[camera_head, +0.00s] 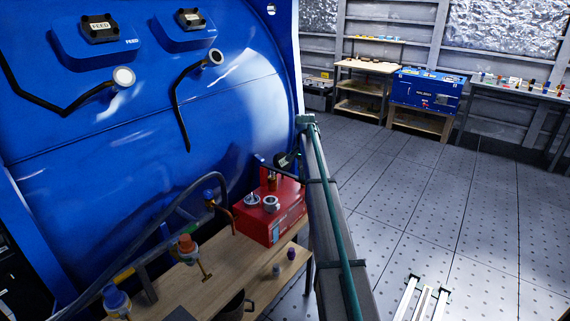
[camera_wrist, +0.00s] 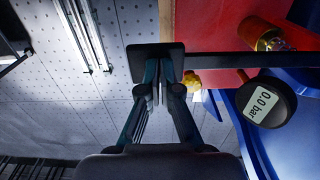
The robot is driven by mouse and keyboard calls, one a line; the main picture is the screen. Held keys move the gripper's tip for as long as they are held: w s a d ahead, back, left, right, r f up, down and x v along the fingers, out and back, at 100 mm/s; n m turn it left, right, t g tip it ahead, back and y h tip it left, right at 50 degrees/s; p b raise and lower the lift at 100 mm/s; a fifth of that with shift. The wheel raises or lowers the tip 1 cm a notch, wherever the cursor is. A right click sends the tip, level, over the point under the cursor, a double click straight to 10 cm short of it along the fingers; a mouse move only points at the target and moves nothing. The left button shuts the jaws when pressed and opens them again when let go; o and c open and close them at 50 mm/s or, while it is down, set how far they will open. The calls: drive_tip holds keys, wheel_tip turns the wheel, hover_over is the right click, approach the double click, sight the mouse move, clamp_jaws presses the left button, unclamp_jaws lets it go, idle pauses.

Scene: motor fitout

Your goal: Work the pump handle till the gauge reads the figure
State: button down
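The red pump box (camera_head: 275,215) stands on the bench beside the blue machine, and its red side shows in the wrist view (camera_wrist: 205,30). The black pump handle (camera_wrist: 240,59) runs across the wrist view to a square black end plate (camera_wrist: 134,50). My gripper (camera_wrist: 158,76) has its fingers close together over that plate; I see nothing clearly pinched between them, and cannot tell whether they touch it. The black round gauge (camera_wrist: 265,101) reads "0.0 bar"; it is small and dark in the head view (camera_head: 285,160). My gripper is not clearly visible in the head view.
The wooden bench (camera_head: 215,285) carries valves, hoses, a dark mug (camera_head: 235,306) and small fittings. The large blue machine (camera_head: 120,150) rises behind the bench. The perforated floor (camera_head: 450,190) to the right is mostly open, with white rails (camera_head: 424,300) near the front.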

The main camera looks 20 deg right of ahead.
sight(302, 181)
drive_tip(key=shift+w+a+f+b, duration=0.1)
drive_tip(key=shift+f+b, duration=0.1)
drive_tip(key=shift+f, duration=0.8)
drive_tip(key=shift+w+a+f+b, duration=0.1)
drive_tip(key=shift+f+b, duration=0.1)
drive_tip(key=shift+f, duration=0.75)
drive_tip(key=shift+s+d+r+p, duration=0.2)
drive_tip(key=shift+r+p, duration=0.8)
drive_tip(key=shift+r, duration=1.15)
drive_tip(key=shift+s+d+r+p, duration=0.15)
drive_tip(key=shift+r+p, duration=0.85)
drive_tip(key=shift+r, duration=1.1)
drive_tip(key=shift+a, duration=0.1)
drive_tip(key=shift+f, duration=0.15)
